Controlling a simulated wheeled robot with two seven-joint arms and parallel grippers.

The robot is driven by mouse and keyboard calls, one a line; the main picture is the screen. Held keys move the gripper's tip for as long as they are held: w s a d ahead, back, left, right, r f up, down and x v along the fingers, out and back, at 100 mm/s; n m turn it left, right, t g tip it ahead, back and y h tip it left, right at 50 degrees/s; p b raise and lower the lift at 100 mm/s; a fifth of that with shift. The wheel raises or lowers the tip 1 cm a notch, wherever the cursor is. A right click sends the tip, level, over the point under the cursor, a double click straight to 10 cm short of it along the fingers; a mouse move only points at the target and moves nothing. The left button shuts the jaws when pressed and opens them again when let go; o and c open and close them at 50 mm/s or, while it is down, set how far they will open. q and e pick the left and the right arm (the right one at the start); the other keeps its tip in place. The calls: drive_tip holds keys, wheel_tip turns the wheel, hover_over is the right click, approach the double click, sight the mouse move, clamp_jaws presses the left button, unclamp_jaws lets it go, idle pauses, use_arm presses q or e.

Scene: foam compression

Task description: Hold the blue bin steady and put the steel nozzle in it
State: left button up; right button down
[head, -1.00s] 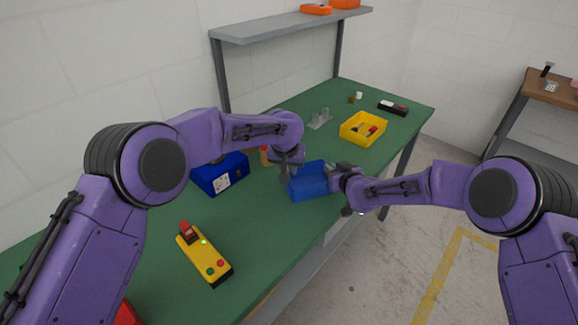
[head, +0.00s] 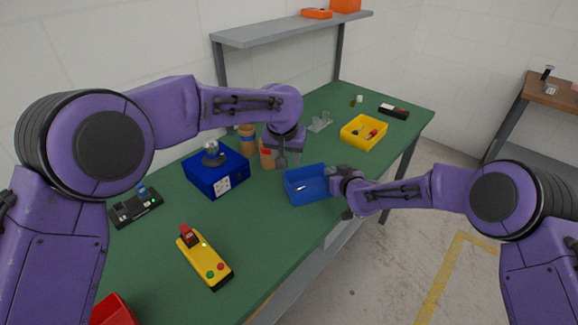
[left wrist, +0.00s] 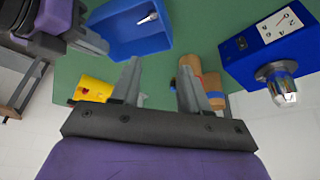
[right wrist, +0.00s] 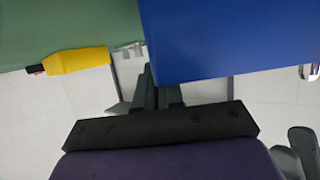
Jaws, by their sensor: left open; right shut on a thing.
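The blue bin (head: 308,195) stands on the green table, and it also shows at the top of the left wrist view (left wrist: 112,43). The small steel nozzle (head: 300,188) lies inside on its floor; the left wrist view shows it clearly (left wrist: 148,18). My right gripper (head: 334,180) is shut on the bin's right wall. In the right wrist view the bin's blue side (right wrist: 235,40) fills the top right, with the fingers at its edge. My left gripper (head: 281,160) is open and empty, above and to the left of the bin, apart from it.
A dark blue device (head: 216,176) and brown cylinders (head: 247,140) stand left of the bin. A yellow button box (head: 204,257) lies nearer. Green table between the bin and button box is clear.

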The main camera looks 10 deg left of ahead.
drive_tip(key=c, duration=1.2)
unclamp_jaws()
use_arm(q)
drive_tip(key=v, duration=0.3)
drive_tip(key=shift+s+r, duration=0.15)
drive_tip(key=shift+r, duration=0.1)
